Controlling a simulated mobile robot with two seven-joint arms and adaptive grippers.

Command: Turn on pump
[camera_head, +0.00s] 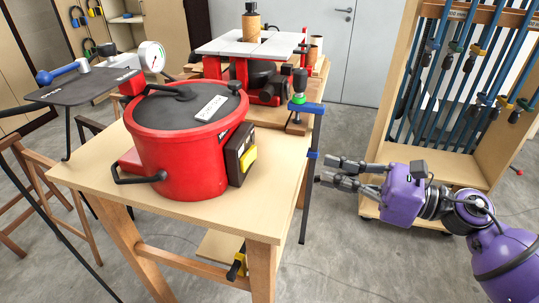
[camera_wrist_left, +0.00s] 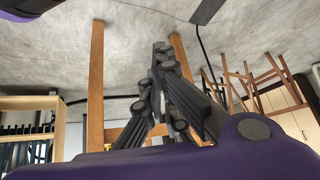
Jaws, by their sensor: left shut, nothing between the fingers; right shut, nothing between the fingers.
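A red round vessel (camera_head: 180,155) with a black lid (camera_head: 190,105) stands on the wooden table (camera_head: 95,175). A label lies on the lid, and a black box with a yellow part (camera_head: 247,158) is on its right side. Whether this vessel is the pump, I cannot tell. A white-faced gauge (camera_head: 151,57) shows behind it. My right gripper (camera_head: 328,170) is shut and empty, right of the table and apart from the vessel, pointing left. My left gripper (camera_wrist_left: 163,50) shows only in the left wrist view, shut and empty, with wooden beams and floor beyond it.
A blue clamp (camera_head: 307,108) stands at the table's right edge. Behind the vessel are a red frame with white boards (camera_head: 228,47) and a small motor-like unit (camera_head: 272,88). A clamp rack (camera_head: 465,75) stands at the right.

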